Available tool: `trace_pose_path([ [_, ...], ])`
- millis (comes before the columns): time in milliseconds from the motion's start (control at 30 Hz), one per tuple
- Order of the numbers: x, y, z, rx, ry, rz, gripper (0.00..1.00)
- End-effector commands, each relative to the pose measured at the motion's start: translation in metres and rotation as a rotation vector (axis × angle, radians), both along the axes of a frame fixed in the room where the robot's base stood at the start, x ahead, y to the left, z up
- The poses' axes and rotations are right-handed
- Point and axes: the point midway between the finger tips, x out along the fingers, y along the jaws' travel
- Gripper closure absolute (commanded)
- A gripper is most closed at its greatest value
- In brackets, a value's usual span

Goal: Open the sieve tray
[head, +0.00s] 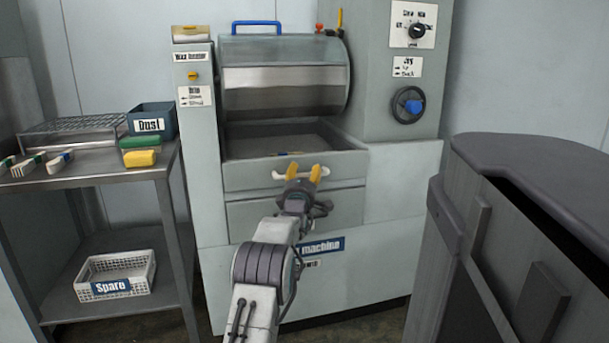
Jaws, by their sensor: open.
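The grey machine has two drawer fronts, one above the other, below its steel drum. The upper drawer (245,177) has a pale horizontal handle (277,175); I take it for the sieve tray, though no label on it shows. A dark tray interior is visible above its front. My gripper (305,172) is at this handle, its two yellow fingertips apart and overlapping the bar in the picture. I cannot tell whether they touch it. The lower drawer (242,213) is flush below and partly hidden by my gripper and arm.
A steel side table (100,172) stands left, with a rack, a "Dust" bin (152,120), sponges and brushes. A white "Spare" basket (118,275) is on its lower shelf. A blue-hubbed handwheel (407,105) is on the machine's right column.

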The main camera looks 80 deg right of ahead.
Motion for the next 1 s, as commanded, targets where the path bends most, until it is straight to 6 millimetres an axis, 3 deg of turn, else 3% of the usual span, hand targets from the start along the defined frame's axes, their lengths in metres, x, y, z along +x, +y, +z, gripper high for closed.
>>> trace_pose_path([
  [67,0.0,0.0,0.0,0.0,0.0,0.0,0.49],
  [633,0.0002,0.0001,-0.0001,0.0,0.0,0.0,1.0],
  [1000,0.0005,-0.0028,0.0015,0.001,-0.001,0.001,1.0],
])
